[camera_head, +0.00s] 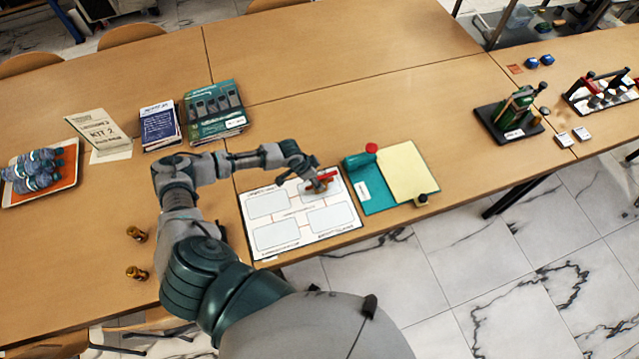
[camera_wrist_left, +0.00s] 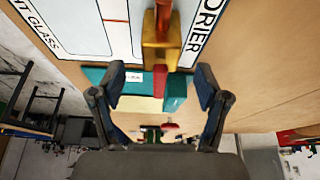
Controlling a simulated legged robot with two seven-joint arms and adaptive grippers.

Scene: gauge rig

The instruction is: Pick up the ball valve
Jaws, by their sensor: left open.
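The ball valve (camera_head: 321,183), a brass body with a red handle, lies on the upper right box of a white printed mat (camera_head: 282,233). In the left wrist view, the brass and red valve (camera_wrist_left: 157,55) shows at the top, in line with the gap between the fingers. My left gripper (camera_head: 306,173) is at the valve in the head view and partly covers it. In the left wrist view its two fingers (camera_wrist_left: 161,76) are spread apart with nothing held between them. I cannot tell whether they touch the valve. My right gripper is not in view.
A teal clipboard (camera_head: 374,200) with yellow paper lies right of the mat. Two brass fittings (camera_head: 137,234) stand at the left. An orange tray (camera_head: 67,178), a KIT 2 card (camera_head: 98,130) and booklets (camera_head: 213,108) lie farther back. A green device (camera_head: 515,112) stands at the right.

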